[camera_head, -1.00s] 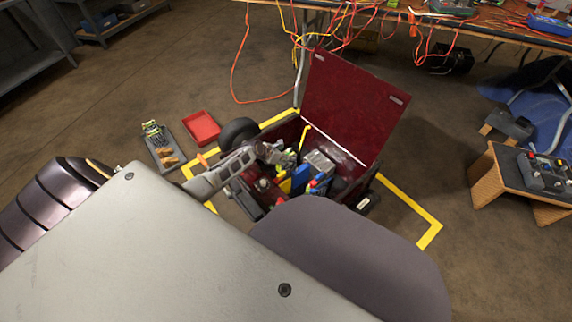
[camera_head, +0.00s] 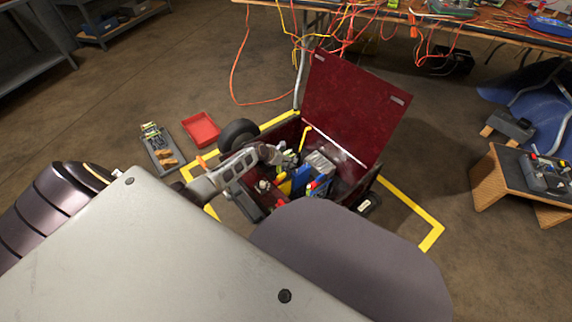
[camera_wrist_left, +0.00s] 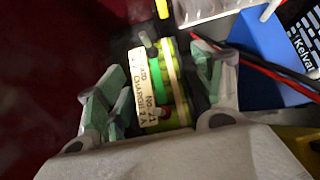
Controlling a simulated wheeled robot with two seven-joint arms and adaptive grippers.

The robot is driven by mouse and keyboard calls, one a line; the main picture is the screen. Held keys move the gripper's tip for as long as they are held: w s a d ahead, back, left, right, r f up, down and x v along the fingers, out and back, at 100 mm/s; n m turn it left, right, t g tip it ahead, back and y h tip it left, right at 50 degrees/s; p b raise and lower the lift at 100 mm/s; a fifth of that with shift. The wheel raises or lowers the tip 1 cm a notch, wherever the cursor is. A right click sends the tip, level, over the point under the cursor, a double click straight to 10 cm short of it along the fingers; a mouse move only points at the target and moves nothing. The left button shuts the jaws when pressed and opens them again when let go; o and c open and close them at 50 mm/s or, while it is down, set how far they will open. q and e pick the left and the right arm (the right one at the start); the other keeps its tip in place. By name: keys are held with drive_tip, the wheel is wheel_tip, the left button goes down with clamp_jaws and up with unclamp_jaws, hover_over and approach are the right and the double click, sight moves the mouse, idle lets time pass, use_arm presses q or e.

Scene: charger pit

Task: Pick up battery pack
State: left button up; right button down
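The battery pack (camera_wrist_left: 155,85) is green and yellow with a white label reading "CHARGE 2 A". In the left wrist view it sits between the fingers of my left gripper (camera_wrist_left: 163,85), inside the red box. The fingers are spread on either side of the pack, with narrow dark gaps that suggest they are not pressed on it. In the head view my left gripper (camera_head: 281,157) reaches down into the open red box (camera_head: 345,108), and the pack is mostly hidden there. My right gripper is not in view.
Blue, yellow and grey items fill the box beside the pack; a blue block (camera_wrist_left: 262,50) and red and black wires (camera_wrist_left: 262,68) are close to the right finger. A red tray (camera_head: 201,129) and a grey charger-like unit (camera_head: 160,150) lie on the floor to the left.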

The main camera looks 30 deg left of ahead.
use_arm(q)
clamp_jaws()
drive_tip(key=shift+w+r, duration=0.15)
drive_tip(key=shift+r, duration=0.05)
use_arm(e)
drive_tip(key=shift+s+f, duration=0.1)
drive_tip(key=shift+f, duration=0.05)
use_arm(q)
drive_tip(key=shift+r, duration=0.15)
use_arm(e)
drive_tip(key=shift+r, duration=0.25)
